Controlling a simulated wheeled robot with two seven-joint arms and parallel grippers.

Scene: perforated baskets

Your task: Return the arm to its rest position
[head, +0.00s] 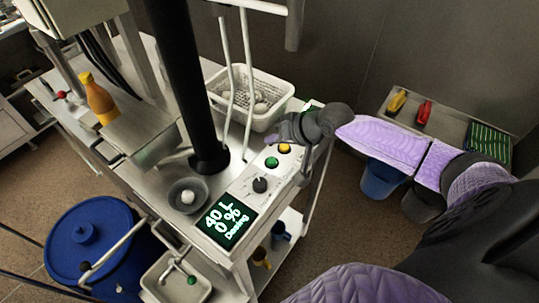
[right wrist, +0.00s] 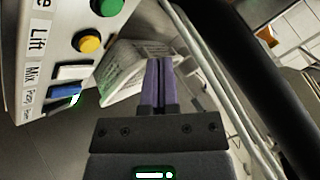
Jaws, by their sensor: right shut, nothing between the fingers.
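My right arm, in a quilted purple sleeve, comes in from the right in the head view. Its gripper (head: 274,138) is above the control panel (head: 243,197), close to the yellow button (head: 284,149) and green button (head: 271,162). In the right wrist view the purple fingers (right wrist: 157,84) are together, with nothing between them. That view shows the yellow button (right wrist: 90,42) and green button (right wrist: 108,6) left of the fingers, apart from them. My left gripper is not in view.
A white perforated basket (head: 270,121) with pale round things stands behind the panel. A black column (head: 181,80) rises beside a bowl (head: 171,200). An orange bottle (head: 97,98) stands at left, a blue drum (head: 62,245) below. A tray (head: 450,127) is at right.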

